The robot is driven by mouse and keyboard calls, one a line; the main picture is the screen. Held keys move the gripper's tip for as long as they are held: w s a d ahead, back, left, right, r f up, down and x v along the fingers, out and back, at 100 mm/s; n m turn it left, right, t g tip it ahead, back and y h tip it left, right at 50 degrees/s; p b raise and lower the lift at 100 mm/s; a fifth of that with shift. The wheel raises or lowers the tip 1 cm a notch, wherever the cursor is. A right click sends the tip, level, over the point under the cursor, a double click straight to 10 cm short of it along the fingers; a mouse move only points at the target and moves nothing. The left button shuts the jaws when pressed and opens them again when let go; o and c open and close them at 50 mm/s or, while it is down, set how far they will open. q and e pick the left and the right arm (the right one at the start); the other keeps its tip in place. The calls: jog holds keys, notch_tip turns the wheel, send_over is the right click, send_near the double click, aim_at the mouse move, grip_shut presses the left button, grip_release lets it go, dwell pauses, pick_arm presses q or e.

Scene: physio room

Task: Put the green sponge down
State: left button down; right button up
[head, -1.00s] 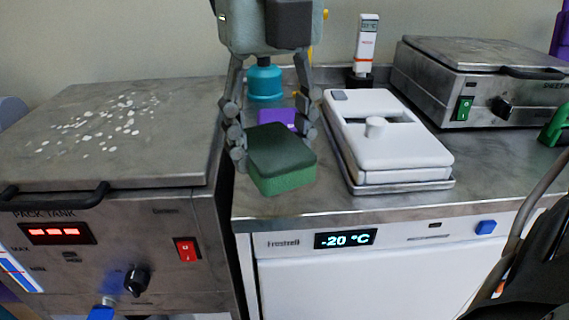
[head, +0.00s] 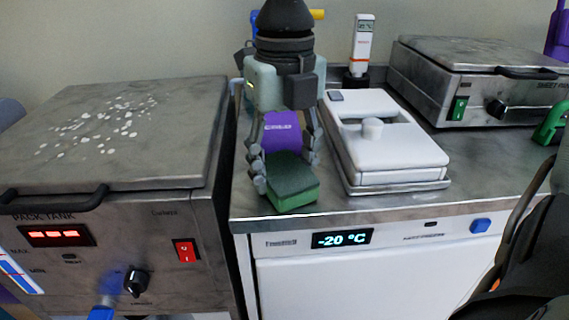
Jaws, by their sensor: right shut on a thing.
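The green sponge (head: 294,185), with a dark green top and lighter green side, is between the fingers of my right gripper (head: 286,168) in the head view. The gripper is shut on it and points down toward the front of the metal counter (head: 390,200). The sponge is at or just above the counter near its front left edge; I cannot tell whether it touches. A purple object (head: 282,131) shows between the fingers behind the sponge. My left gripper is not in view.
A white lidded box (head: 385,140) on a metal tray stands right of the sponge. The pack tank (head: 110,140) is at left, across a gap. A sheet pan heater (head: 480,80) and a white meter (head: 362,45) stand behind.

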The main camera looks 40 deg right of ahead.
aim_at(285, 169)
jog(key=shift+f, duration=0.1)
jog(key=o, duration=1.1)
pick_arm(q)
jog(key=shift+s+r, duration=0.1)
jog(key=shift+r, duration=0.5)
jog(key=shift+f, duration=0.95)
pick_arm(e)
notch_tip(285, 169, up, 12)
jog(key=shift+r, duration=0.15)
